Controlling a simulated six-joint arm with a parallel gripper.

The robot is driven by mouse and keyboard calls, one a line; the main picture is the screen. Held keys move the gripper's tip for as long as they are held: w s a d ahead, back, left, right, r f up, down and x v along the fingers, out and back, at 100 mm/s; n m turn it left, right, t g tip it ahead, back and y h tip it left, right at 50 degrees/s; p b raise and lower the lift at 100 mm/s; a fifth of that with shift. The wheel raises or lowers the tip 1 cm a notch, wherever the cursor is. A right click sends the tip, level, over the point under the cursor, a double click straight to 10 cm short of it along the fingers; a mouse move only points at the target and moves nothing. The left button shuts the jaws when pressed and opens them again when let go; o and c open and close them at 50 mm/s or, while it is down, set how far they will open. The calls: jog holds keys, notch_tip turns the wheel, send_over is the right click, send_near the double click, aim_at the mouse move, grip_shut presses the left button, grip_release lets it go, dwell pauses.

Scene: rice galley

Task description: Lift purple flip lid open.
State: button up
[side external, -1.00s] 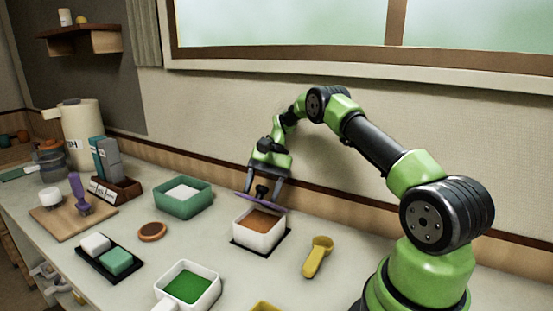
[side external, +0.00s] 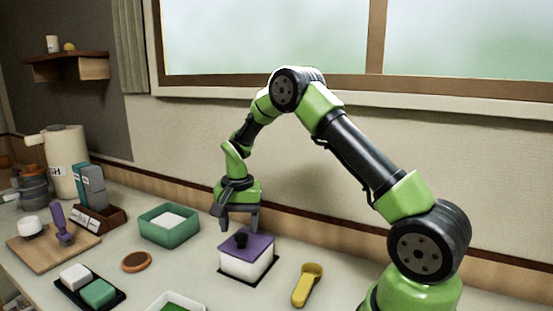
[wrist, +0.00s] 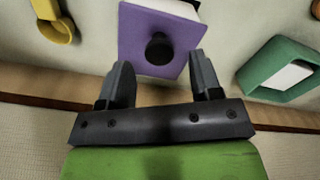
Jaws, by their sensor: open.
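The purple flip lid (side external: 258,245) lies across the top of the white box (side external: 246,265) and hides its inside. A black knob (side external: 241,240) stands up from the lid. My gripper (side external: 239,226) is open and empty, just above the lid's back part near the knob. In the wrist view the purple lid (wrist: 140,30) is ahead of my gripper (wrist: 161,68). The black knob (wrist: 159,48) lies between the lines of the two spread fingers, just beyond their tips. I cannot tell whether a fingertip touches the lid.
A green bin (side external: 170,226) stands left of the box, and a yellow scoop (side external: 307,284) lies to its right. A brown round dish (side external: 136,262) and a black tray (side external: 66,288) with two blocks are at front left. The wall is close behind.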

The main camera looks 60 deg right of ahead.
aim_at(240, 234)
notch_tip(240, 234, up, 6)
jog(key=shift+f, duration=0.1)
jog(key=s+a+r+n+t+y, duration=0.1)
jog(key=s+a+r+n+t, duration=0.4)
jog(key=s+a+r, duration=0.7)
jog(key=shift+s+a+r+n+t, duration=0.4)
jog(key=shift+s+r+n, duration=0.6)
jog(key=shift+s+r, duration=0.7)
jog(key=shift+s+f, duration=0.25)
